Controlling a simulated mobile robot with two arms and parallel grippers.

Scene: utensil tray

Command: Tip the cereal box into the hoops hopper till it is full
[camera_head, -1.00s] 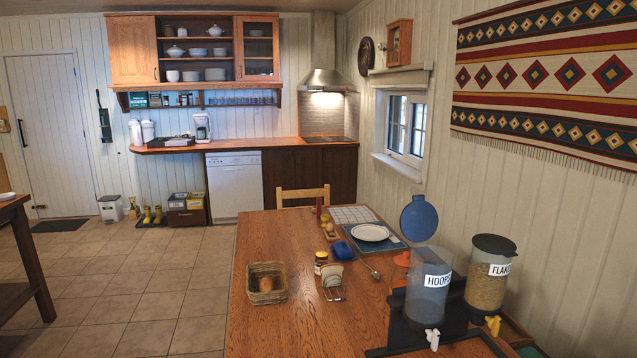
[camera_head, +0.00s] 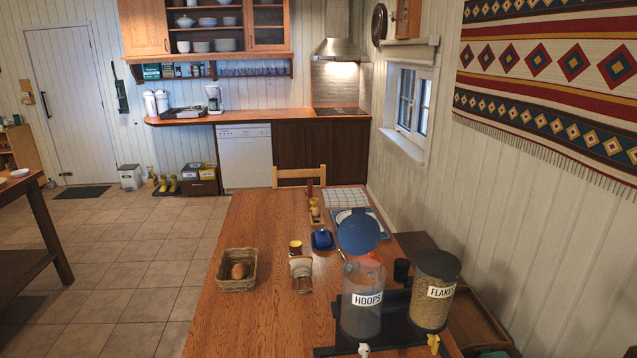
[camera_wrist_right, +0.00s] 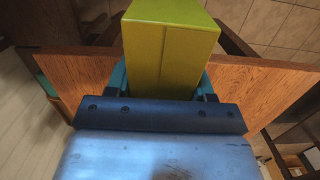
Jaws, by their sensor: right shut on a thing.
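The hoops hopper (camera_head: 361,325) is a clear container labelled HOOPS in a black stand near the table's front right. No cereal shows in it. Its round blue lid (camera_head: 358,233) stands raised above and behind it. In the right wrist view a plain yellow-green box (camera_wrist_right: 168,45), seemingly the cereal box, sits between the fingers of my right gripper (camera_wrist_right: 163,78), which is shut on it. The box's far end and opening are hidden. Neither gripper nor the box shows in the head view, so their distance from the hopper cannot be told.
The flakes hopper (camera_head: 436,290), dark-lidded and filled, stands right beside the hoops hopper. A wicker basket (camera_head: 237,284), a toast rack (camera_head: 301,275), a blue butter dish (camera_head: 322,238) and a jar (camera_head: 295,247) are on the table (camera_head: 250,330). The table's front left is clear.

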